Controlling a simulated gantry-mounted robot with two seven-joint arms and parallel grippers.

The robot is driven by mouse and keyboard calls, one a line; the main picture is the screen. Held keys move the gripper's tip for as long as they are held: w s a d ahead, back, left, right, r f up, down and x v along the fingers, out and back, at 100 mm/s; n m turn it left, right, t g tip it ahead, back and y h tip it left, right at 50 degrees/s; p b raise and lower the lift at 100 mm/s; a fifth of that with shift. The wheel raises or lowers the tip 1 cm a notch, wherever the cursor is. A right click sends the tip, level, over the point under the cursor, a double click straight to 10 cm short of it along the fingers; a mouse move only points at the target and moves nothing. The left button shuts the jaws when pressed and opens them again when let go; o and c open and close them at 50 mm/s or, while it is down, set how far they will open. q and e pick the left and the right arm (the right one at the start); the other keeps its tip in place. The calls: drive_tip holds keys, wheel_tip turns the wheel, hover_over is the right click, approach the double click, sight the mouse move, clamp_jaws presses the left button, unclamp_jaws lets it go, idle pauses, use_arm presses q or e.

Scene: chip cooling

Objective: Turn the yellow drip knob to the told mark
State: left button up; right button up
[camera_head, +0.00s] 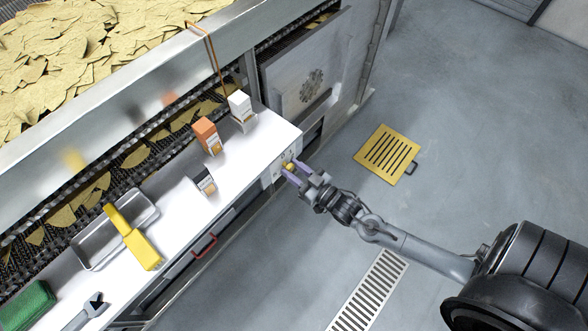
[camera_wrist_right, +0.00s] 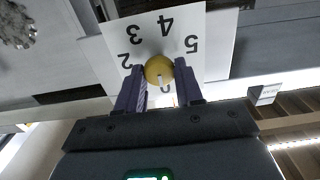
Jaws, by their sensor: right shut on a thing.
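The yellow drip knob (camera_head: 289,166) sits on a white dial plate (camera_head: 278,173) at the right end of the white counter. The dial plate (camera_wrist_right: 119,42) shows upside-down numbers 2, 3, 4 and 5, and a partly hidden mark just below the knob. My right gripper (camera_wrist_right: 160,76) is shut on the knob, one purple finger on each side. My left gripper is in neither view.
On the white counter (camera_head: 262,142) stand an orange carton (camera_head: 206,133), a white carton (camera_head: 240,105) and a small box (camera_head: 203,181). A metal tray (camera_head: 84,258) with a yellow tool, a wrench (camera_head: 82,314) and a green pad (camera_head: 27,303) lie left. The floor at right is mostly clear.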

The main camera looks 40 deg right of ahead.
drive_tip(key=shift+r+m+p, duration=0.25)
drive_tip(key=shift+m+p, duration=1.45)
drive_tip(key=shift+p, duration=0.15)
drive_tip(key=m+p, duration=0.4)
drive_tip(key=m, duration=0.1)
drive_tip(key=shift+d, duration=0.1)
drive_tip(key=m+p, duration=0.2)
drive_tip(key=m, duration=0.1)
drive_tip(key=shift+f, duration=0.1)
drive_tip(key=m+p, duration=0.2)
drive_tip(key=m, duration=0.1)
drive_tip(key=shift+m, duration=0.4)
drive_tip(key=m+p, duration=0.1)
drive_tip(key=m, duration=0.1)
drive_tip(key=m+p, duration=0.1)
drive_tip(key=shift+f+m+p, duration=0.2)
drive_tip(key=shift+m+p, duration=0.1)
drive_tip(key=shift+m, duration=0.4)
drive_tip(key=shift+f, duration=0.1)
